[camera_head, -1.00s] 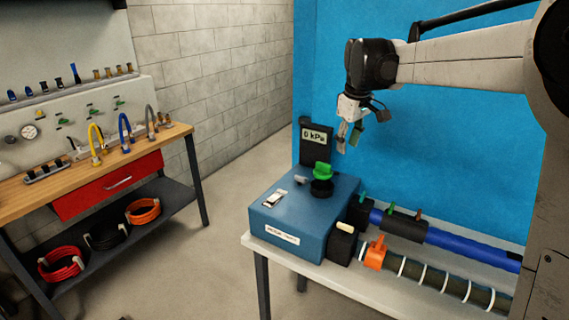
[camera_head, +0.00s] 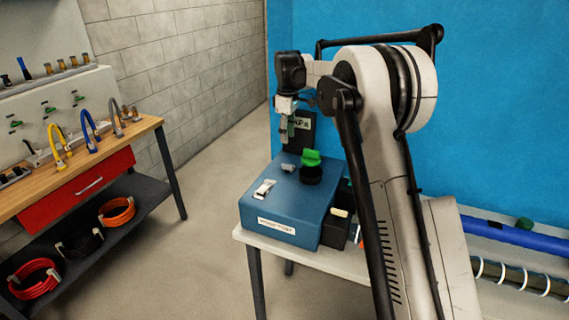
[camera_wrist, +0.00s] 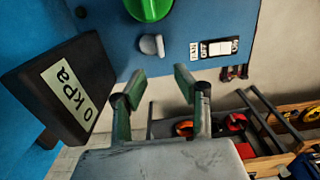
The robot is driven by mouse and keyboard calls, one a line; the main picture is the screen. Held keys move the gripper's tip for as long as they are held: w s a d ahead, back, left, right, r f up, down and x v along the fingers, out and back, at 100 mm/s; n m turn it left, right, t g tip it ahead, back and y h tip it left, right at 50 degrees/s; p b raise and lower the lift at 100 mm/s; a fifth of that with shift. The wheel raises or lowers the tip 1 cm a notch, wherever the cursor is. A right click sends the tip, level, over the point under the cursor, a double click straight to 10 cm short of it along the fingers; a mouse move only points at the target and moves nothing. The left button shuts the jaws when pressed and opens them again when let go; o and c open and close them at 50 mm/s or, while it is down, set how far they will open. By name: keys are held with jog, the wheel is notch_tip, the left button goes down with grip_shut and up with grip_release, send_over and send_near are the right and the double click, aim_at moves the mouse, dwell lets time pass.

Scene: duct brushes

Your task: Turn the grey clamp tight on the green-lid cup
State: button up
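The green-lid cup (camera_head: 311,174) is a short black cup with a green lid (camera_head: 311,157), standing on top of a blue box (camera_head: 285,207). The green lid also shows at the top edge of the wrist view (camera_wrist: 150,6). The small grey clamp (camera_head: 288,168) sits on the box just left of the cup. In the wrist view the grey clamp (camera_wrist: 152,45) lies beyond my fingertips, between them and the lid. My gripper (camera_head: 284,143) points down above the clamp, apart from it. In the wrist view my gripper (camera_wrist: 158,80) is open, with nothing between its fingers.
A dark display (camera_wrist: 65,90) reading 0 kPa stands beside my fingers at the back of the box. A white switch (camera_head: 264,188) is on the box top. My arm hides the table's middle. A blue pipe (camera_head: 520,235) lies at right; a wooden bench (camera_head: 80,165) stands left.

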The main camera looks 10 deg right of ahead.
aim_at(287, 165)
notch_tip(287, 165, down, 12)
jog(key=shift+f+p, duration=0.15)
jog(key=shift+p, duration=0.5)
jog(key=shift+c, duration=0.5)
grip_shut()
